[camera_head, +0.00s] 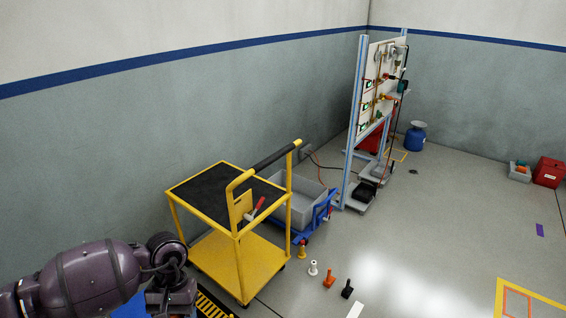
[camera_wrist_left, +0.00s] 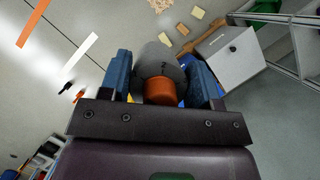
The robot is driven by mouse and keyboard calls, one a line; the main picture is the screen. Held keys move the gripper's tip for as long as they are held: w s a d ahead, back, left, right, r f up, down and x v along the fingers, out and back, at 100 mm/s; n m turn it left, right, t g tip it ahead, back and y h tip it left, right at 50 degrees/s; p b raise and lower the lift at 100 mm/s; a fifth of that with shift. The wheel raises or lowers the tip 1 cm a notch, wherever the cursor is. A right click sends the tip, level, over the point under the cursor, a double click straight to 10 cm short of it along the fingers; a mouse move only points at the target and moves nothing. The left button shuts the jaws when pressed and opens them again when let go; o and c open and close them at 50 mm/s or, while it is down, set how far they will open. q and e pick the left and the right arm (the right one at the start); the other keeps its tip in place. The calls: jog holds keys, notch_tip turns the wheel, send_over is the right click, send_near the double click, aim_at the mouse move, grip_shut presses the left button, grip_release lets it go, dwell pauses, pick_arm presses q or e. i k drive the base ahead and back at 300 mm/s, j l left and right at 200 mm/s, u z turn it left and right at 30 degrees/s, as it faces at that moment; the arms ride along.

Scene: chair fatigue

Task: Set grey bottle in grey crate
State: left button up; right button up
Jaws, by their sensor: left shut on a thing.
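My left gripper (camera_wrist_left: 162,78) is shut on the grey bottle (camera_wrist_left: 158,60), which has an orange end (camera_wrist_left: 160,92) facing the wrist camera. The blue fingers press on both sides of it. In the head view my left arm comes in at the lower left; the bottle cannot be made out there. A grey open crate (camera_head: 298,208) stands on a blue frame behind the yellow cart, well to the right of my left arm and farther away. The crate looks empty, but its floor is only partly visible. My right gripper is in neither view.
A yellow cart (camera_head: 238,262) with a black top (camera_head: 222,190) stands between my left arm and the crate. Several small coloured items, including a white one (camera_head: 313,268), stand on the floor to its right. A panel stand (camera_head: 376,105) is behind. The right floor is mostly clear.

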aim_at(293, 204)
jog(key=i+l+z, duration=0.2)
jog(key=l+z, duration=0.2)
jog(key=i+l+z, duration=0.25)
jog(key=z, duration=0.15)
jog(key=i+l+z, duration=0.2)
jog(key=z, duration=0.2)
jog(key=i+l+z, duration=0.1)
jog(key=i+z, duration=0.35)
jog(key=i+l+z, duration=0.1)
jog(key=i, duration=0.85)
jog(key=i+u, duration=0.25)
jog(key=i, duration=0.25)
jog(key=i+u, duration=0.25)
jog(key=i, duration=0.25)
jog(key=i+u, duration=0.45)
jog(key=i+l+u, duration=0.1)
jog(key=i+u, duration=0.2)
jog(key=u, duration=0.15)
jog(key=i+j+u, duration=0.15)
jog(key=i+u, duration=0.55)
jog(key=u, duration=0.15)
jog(key=i+j, duration=0.2)
jog(key=i, duration=0.2)
jog(key=i+j+u, duration=0.1)
jog(key=i+j, duration=0.15)
jog(key=i, duration=0.1)
